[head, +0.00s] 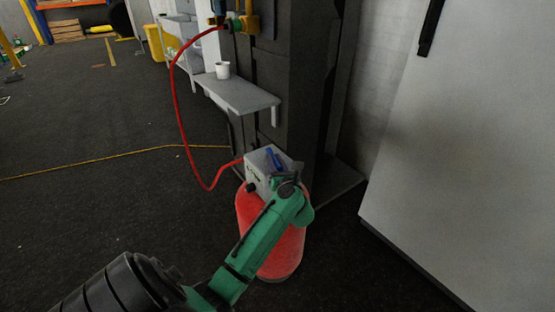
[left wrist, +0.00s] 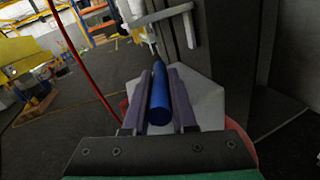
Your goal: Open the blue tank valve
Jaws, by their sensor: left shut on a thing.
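A red tank (head: 285,252) stands on the dark floor with a grey box-shaped head (head: 257,168) on top. The blue valve handle (head: 270,157) sits on that grey head. My left gripper (head: 280,168) is at the top of the tank, its arm crossing in front of the red body. In the left wrist view, the blue handle (left wrist: 160,97) lies between the two purple-grey fingers of my left gripper (left wrist: 160,95), which is shut on it. The lower part of the handle and its mount are hidden. My right gripper is not in view.
A red hose (head: 177,110) runs from the tank head up to a yellow fitting. A grey shelf (head: 238,95) with a white cup (head: 223,70) is on the dark pillar behind. A pale panel (head: 465,150) stands at the right. The floor at left is open.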

